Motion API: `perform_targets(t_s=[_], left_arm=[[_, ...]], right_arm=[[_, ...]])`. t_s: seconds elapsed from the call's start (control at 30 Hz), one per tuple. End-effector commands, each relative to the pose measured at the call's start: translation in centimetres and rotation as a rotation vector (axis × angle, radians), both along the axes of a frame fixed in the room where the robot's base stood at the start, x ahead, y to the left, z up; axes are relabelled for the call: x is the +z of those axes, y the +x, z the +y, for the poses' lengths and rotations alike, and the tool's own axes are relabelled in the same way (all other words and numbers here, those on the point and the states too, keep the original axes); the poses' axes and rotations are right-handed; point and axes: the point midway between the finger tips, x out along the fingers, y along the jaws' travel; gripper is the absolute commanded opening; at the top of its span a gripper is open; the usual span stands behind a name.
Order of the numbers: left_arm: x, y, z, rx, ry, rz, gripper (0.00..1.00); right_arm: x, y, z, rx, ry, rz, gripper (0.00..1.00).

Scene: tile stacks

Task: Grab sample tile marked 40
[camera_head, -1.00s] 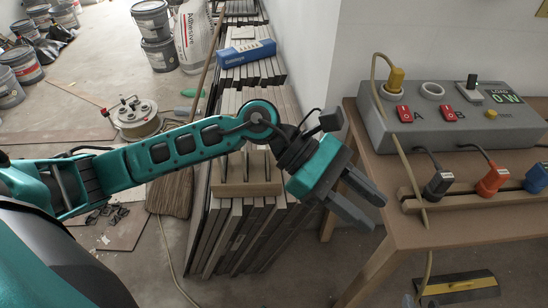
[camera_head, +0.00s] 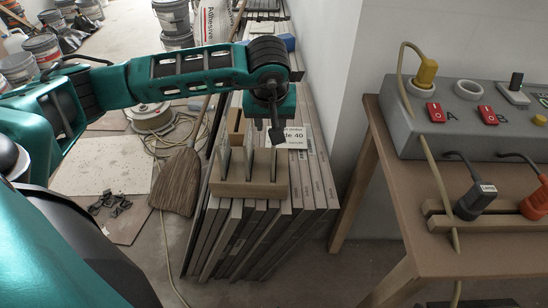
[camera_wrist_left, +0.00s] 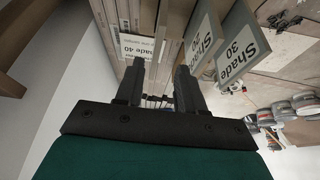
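The tile marked 40 shows by its white label (camera_head: 297,137), partly hidden behind my left gripper in the head view. In the left wrist view the "Shade 40" label (camera_wrist_left: 133,46) is just beyond the left finger's tip. My left gripper (camera_head: 275,132) hangs pointing down over the wooden rack (camera_head: 250,189) on the tile stacks. Tiles labelled 30 (camera_wrist_left: 238,52) and apparently 20 (camera_wrist_left: 203,42) stand to the right. My right gripper is out of view.
Long stacks of upright tiles (camera_head: 232,235) run along the wall below the rack. A wooden table (camera_head: 480,240) with a grey switch box (camera_head: 408,128) and plugs stands to the right. A broom (camera_head: 180,180) leans at the left of the stacks.

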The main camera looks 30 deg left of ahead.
Motion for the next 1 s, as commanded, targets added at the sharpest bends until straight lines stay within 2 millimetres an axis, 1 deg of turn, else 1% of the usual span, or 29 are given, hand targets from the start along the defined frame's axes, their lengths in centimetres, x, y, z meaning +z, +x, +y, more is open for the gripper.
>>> perform_targets(t_s=[0.17,0.33,0.4,0.5,1.0], left_arm=[[-1.4,0.4,0.0,-0.001,-0.002,0.001,0.38],[-4.0,1.1,0.0,0.0,-0.002,0.003,0.38],[-4.8,1.5,0.2,0.001,-0.003,0.002,0.38],[-5.4,1.8,0.4,0.0,-0.001,0.0,0.38],[-5.7,1.9,0.5,-0.001,-0.002,0.0,0.38]], right_arm=[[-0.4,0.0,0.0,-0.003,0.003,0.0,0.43],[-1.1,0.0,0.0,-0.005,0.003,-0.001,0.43],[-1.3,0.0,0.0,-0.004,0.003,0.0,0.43],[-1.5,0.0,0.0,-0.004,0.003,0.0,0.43],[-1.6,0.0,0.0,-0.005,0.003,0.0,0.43]])
